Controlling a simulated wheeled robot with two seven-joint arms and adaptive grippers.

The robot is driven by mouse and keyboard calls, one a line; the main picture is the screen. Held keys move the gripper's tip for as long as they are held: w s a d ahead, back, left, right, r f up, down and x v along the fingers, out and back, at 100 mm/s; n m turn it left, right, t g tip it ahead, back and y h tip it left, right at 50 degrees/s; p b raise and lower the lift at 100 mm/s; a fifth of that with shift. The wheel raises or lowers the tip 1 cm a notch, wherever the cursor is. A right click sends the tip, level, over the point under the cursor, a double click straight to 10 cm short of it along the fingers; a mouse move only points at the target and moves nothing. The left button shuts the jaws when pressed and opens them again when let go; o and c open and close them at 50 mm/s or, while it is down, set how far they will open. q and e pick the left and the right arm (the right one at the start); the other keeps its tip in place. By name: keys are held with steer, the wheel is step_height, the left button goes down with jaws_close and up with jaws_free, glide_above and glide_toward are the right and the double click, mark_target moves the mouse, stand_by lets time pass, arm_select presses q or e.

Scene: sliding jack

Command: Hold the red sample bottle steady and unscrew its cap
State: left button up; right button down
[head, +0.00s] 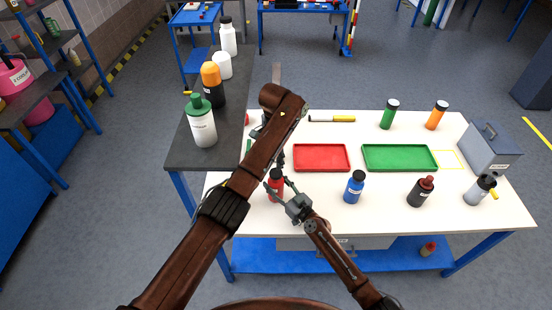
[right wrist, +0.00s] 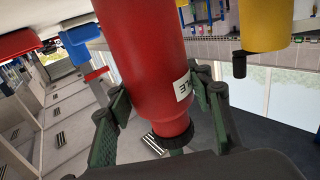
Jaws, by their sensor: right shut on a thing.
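The red sample bottle (head: 276,188) stands upright at the front left of the white table, with a black cap on top. In the right wrist view the red bottle (right wrist: 150,65) fills the middle, its dark cap (right wrist: 170,138) towards the palm. My right gripper (head: 279,186) is shut on the bottle's body, one finger on each side. My left arm crosses above and left of the bottle. My left gripper (head: 281,160) is mostly hidden behind that arm; only small dark parts show near the cap, and I cannot tell whether they touch it.
A blue bottle (head: 354,187) and a dark red-capped bottle (head: 420,192) stand to the right. A red tray (head: 321,170) and a green tray (head: 399,169) lie behind. A dark side bench (head: 178,150) with several bottles is at left. A grey box (head: 490,150) is far right.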

mark_target(276, 174)
arm_select(q)
steer(key=shift+s+r+m, duration=0.15)
steer(key=shift+s+m, duration=0.05)
steer(key=shift+m, duration=1)
arm_select(e)
steer(key=shift+s+r, duration=0.15)
steer(key=shift+r, duration=0.05)
arm_select(q)
steer(key=shift+m, duration=1)
steer(key=m, duration=0.4)
steer(key=shift+w, duration=0.15)
arm_select(e)
steer(key=shift+w+f, duration=0.2)
steer(key=shift+w, duration=0.05)
arm_select(q)
steer(key=shift+m, duration=1.1)
steer(key=m, duration=0.4)
steer(key=shift+s, duration=0.3)
arm_select(e)
steer(key=shift+s+r, duration=0.15)
arm_select(q)
steer(key=m, duration=0.7)
steer(key=shift+s+d, duration=0.1)
steer(key=shift+s, duration=0.15)
steer(key=shift+f+m, duration=0.5)
step_height(276, 174, down, 8)
steer(key=shift+r, duration=0.25)
